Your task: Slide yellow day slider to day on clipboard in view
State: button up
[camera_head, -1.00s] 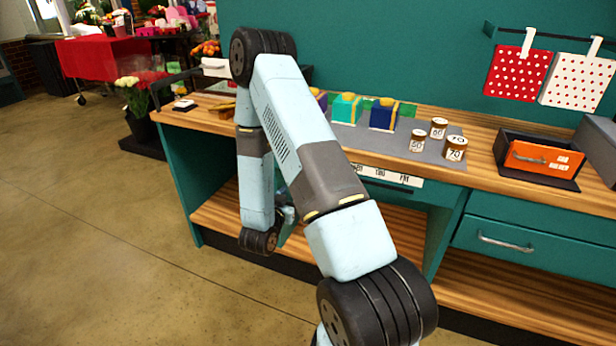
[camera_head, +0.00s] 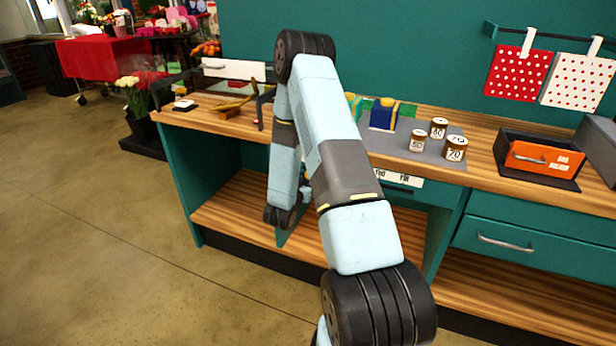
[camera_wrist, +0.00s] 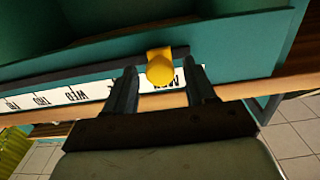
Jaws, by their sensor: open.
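The yellow day slider (camera_wrist: 160,68) is a rounded knob on a dark rail (camera_wrist: 90,70) in the wrist view. It stands in front of the end of the white day strip (camera_wrist: 70,95), by a partly covered label that looks like MON. WED, THU and FRI read upside down toward the left. My gripper (camera_wrist: 162,76) is open, with one finger on each side of the knob; I cannot tell whether either touches it. In the head view my arm hides the slider and gripper, and part of the strip (camera_head: 402,178) shows. I cannot make out a clipboard.
The wooden counter (camera_head: 480,165) lies above the strip. A grey mat (camera_head: 400,153) there holds brown-lidded jars (camera_head: 455,148) and a blue block (camera_head: 383,114). An orange-fronted box (camera_head: 543,158) stands at right. The floor (camera_head: 110,240) at left is clear.

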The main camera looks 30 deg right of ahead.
jog(key=shift+x, duration=0.9)
grip_shut()
